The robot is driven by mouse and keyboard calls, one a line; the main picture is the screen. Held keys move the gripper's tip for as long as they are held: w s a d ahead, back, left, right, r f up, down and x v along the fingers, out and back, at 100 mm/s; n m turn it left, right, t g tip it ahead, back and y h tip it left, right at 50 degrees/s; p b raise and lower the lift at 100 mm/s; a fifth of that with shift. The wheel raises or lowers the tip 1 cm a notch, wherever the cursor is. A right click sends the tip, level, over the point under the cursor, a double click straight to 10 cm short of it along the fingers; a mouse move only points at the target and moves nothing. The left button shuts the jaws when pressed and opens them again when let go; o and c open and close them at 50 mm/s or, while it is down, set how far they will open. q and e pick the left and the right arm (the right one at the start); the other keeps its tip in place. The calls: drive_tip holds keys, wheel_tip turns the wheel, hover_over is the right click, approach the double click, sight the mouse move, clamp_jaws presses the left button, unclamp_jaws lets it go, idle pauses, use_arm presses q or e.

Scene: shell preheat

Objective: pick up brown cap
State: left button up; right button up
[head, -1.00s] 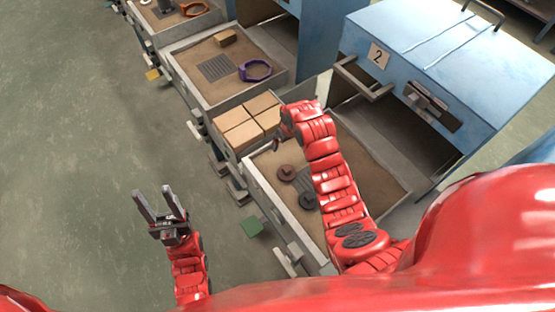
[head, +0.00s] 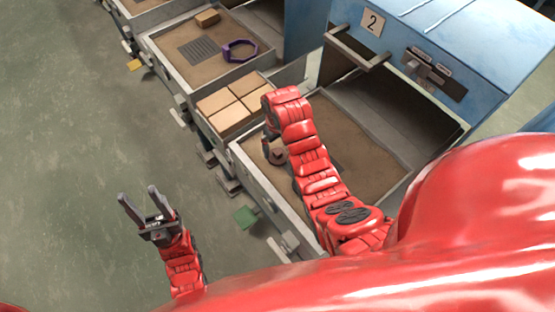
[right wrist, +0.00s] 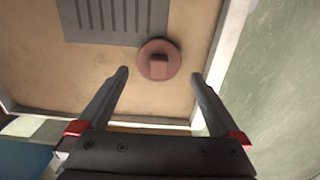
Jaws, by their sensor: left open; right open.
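In the head view the cap (head: 277,156) shows just below my right gripper, partly hidden. My right gripper (right wrist: 160,73) is open and empty over the tray; the cap lies beyond and between its fingertips in the right wrist view. My left gripper (head: 141,208) is open and empty over the floor at the left.
A blue cabinet marked 2 (head: 440,60) stands behind the tray, with its opening facing it. Several tan blocks (head: 232,103) fill a box beside the tray. A farther tray (head: 190,68) holds a purple ring (head: 240,50) and a small block. The floor at left is clear.

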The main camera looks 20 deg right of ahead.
sight(278, 152)
drive_tip(key=shift+f+p, duration=0.3)
drive_tip(key=shift+p, duration=0.15)
wheel_tip(278, 152, down, 4)
drive_tip(key=shift+r+p, duration=0.1)
drive_tip(key=shift+p, duration=0.9)
drive_tip(key=shift+d+f, duration=0.1)
drive_tip(key=shift+f, duration=0.4)
drive_tip(key=shift+c, duration=0.2)
drive_tip(key=c, duration=1)
drive_tip(key=shift+c, duration=0.2)
drive_tip(key=shift+w+r, duration=0.1)
drive_tip(key=shift+r, duration=0.05)
